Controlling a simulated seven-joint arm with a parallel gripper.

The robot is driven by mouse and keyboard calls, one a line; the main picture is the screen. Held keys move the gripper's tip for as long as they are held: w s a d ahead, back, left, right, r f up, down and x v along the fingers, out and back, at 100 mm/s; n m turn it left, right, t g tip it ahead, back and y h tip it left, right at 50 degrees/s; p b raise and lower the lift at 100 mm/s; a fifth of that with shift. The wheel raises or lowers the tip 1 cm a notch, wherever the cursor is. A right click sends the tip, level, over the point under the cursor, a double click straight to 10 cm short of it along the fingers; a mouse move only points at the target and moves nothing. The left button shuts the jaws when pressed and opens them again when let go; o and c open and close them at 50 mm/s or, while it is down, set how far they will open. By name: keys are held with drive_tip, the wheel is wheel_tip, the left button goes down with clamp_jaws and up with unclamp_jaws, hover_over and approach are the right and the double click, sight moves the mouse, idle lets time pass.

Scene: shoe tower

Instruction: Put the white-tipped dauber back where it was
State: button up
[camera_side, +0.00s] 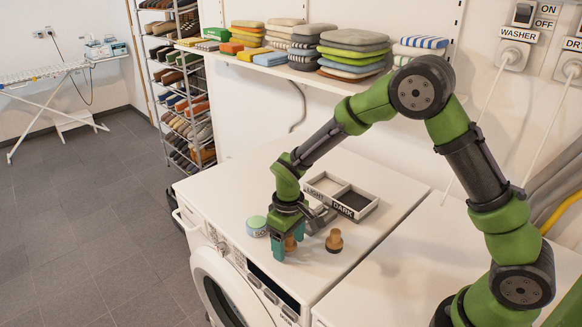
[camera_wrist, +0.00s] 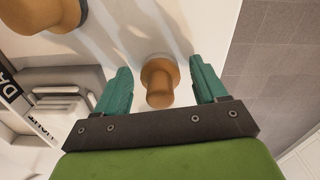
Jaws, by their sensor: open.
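A wooden dauber (camera_side: 290,243) stands on the white washer top between the fingers of my gripper (camera_side: 289,248). In the wrist view this dauber (camera_wrist: 160,84) sits midway between the teal fingers of my gripper (camera_wrist: 160,70), with a gap on each side. The gripper is open and low over the washer top. I cannot make out the tip colour of this dauber. A second wooden dauber (camera_side: 334,239) with a dark base stands just to the right. It also shows at the upper left of the wrist view (camera_wrist: 45,14), with a dark tip edge.
A two-part tray (camera_side: 365,213) labelled LIGHT and DARK lies behind the gripper. A small round tin (camera_side: 257,222) with a pale green lid stands left of the gripper. The washer's front edge is close by. A shelf (camera_side: 270,68) with folded cloths hangs behind.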

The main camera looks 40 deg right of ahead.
wheel_tip(320, 180, up, 12)
drive_tip(key=s+d+r+m+t+y, duration=0.1)
drive_tip(key=s+d+r+m+t, duration=0.1)
drive_tip(key=s+r, duration=0.4)
drive_tip(key=s+d+r+m+t+y, duration=0.1)
drive_tip(key=s+r+t, duration=0.4)
drive_tip(key=s, duration=0.7)
drive_tip(key=d+r+m, duration=0.1)
drive_tip(key=m, duration=0.1)
drive_tip(key=shift+s+m, duration=0.4)
